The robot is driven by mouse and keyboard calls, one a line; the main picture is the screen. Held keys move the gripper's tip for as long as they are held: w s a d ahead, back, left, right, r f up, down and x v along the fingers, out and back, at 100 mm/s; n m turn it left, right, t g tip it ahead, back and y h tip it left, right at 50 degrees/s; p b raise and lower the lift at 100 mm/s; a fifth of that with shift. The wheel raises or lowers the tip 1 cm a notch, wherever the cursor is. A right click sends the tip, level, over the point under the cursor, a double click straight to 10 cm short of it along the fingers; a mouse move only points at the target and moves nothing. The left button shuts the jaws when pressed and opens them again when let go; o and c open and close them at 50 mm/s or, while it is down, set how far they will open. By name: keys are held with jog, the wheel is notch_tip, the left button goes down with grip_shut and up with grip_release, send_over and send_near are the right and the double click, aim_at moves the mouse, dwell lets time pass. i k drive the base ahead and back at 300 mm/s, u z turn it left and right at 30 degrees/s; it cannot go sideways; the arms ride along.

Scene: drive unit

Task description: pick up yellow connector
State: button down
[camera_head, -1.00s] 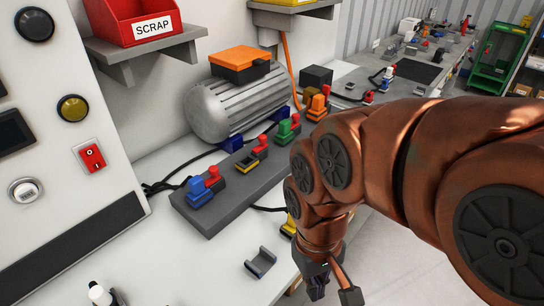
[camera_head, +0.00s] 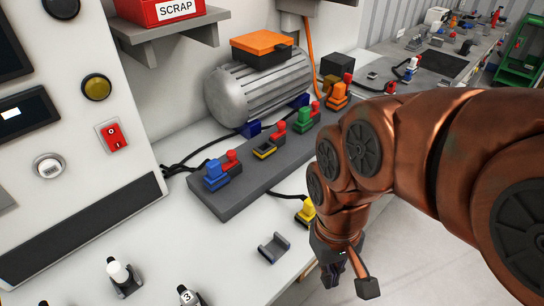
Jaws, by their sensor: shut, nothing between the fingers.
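The yellow connector (camera_head: 306,210) sits near the bench's front edge, in front of the grey connector block (camera_head: 226,202). Its right side is partly hidden by my arm, and a black cable runs from it toward the block. My gripper (camera_head: 331,284) hangs below my copper-coloured wrist, pointing down past the front edge of the bench. It is shut and empty, to the lower right of the yellow connector and apart from it.
Blue (camera_head: 215,173), green (camera_head: 303,119) and orange (camera_head: 338,96) connectors sit on the block with red levers. A yellow-rimmed socket (camera_head: 265,150) there is empty. A grey clip (camera_head: 273,247) and white-topped pieces (camera_head: 120,274) stand on the bench. A motor (camera_head: 258,88) is behind.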

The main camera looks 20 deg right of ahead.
aim_at(308, 213)
jog(key=u, duration=2.55)
jog(key=k, duration=1.1)
jog(key=z, duration=1.65)
jog(key=i, duration=0.5)
